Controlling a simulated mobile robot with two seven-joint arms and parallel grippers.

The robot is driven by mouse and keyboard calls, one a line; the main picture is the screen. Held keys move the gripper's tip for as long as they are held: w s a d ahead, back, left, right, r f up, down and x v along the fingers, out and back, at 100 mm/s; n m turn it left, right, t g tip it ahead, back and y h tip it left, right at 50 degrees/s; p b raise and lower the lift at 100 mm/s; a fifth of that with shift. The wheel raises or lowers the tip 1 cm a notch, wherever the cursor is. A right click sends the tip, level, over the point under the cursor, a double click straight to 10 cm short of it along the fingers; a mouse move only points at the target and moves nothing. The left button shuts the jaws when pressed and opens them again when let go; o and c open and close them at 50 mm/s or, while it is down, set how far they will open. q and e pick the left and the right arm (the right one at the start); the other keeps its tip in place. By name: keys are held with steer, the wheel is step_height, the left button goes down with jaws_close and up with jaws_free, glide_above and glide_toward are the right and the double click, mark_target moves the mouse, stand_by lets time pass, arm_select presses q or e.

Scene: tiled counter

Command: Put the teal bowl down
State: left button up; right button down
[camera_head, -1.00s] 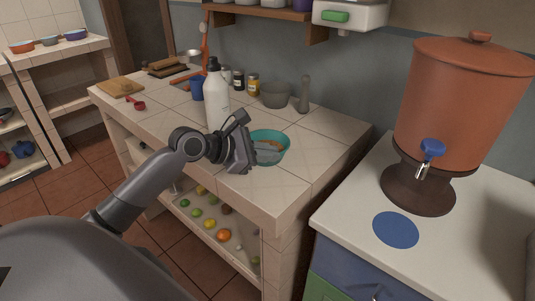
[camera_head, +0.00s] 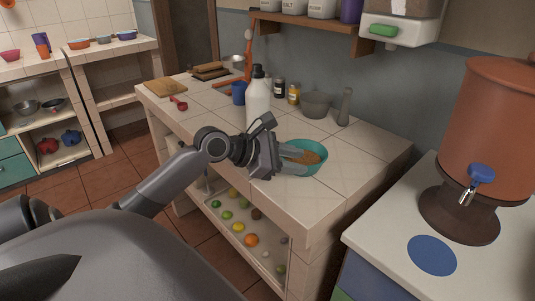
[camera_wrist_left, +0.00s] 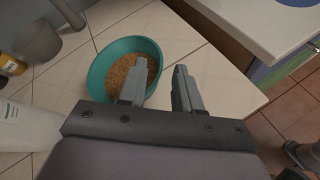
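The teal bowl (camera_head: 318,167) sits upright on the tiled counter near its front right part, with brown grainy contents (camera_wrist_left: 121,78) inside. It also shows in the left wrist view (camera_wrist_left: 101,69). My left gripper (camera_head: 304,162) is at the bowl's near side. Its two fingers are apart: in the left wrist view (camera_wrist_left: 160,65) one finger lies over the bowl's inside and the other is outside the rim, with a visible gap to the wall. The fingers partly hide the bowl's near wall.
A white bottle (camera_head: 258,100) stands just behind my left gripper. A grey mortar (camera_head: 316,105), a pestle (camera_head: 344,106), jars (camera_head: 293,93) and a blue cup (camera_head: 239,93) stand farther back. The counter (camera_head: 362,165) right of the bowl is clear. A clay dispenser (camera_head: 490,130) stands at right.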

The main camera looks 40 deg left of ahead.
arm_select(q)
steer(key=v, duration=0.8)
steer(key=shift+s, duration=0.3)
steer(key=shift+a+r, duration=0.1)
steer(key=shift+a, duration=0.05)
